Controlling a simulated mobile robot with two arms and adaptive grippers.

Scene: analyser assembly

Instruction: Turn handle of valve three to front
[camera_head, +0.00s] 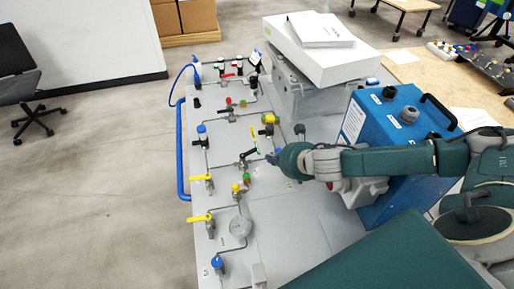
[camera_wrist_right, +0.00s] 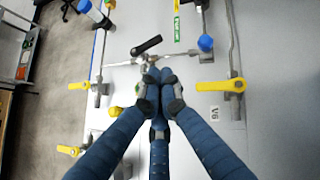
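A valve with a black lever handle (camera_head: 247,154) sits in the middle of the light grey panel (camera_head: 290,225). In the right wrist view the same black handle (camera_wrist_right: 146,46) points up and to the right, just beyond my fingertips. I cannot read a label that marks it as valve three. My right gripper (camera_head: 272,158) is just right of this valve. In the wrist view the blue fingers of my right gripper (camera_wrist_right: 160,82) are drawn together, with nothing visible between them. Whether they touch the valve is unclear. My left gripper is not in view.
A label V6 (camera_wrist_right: 214,112) lies by the right yellow handle.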

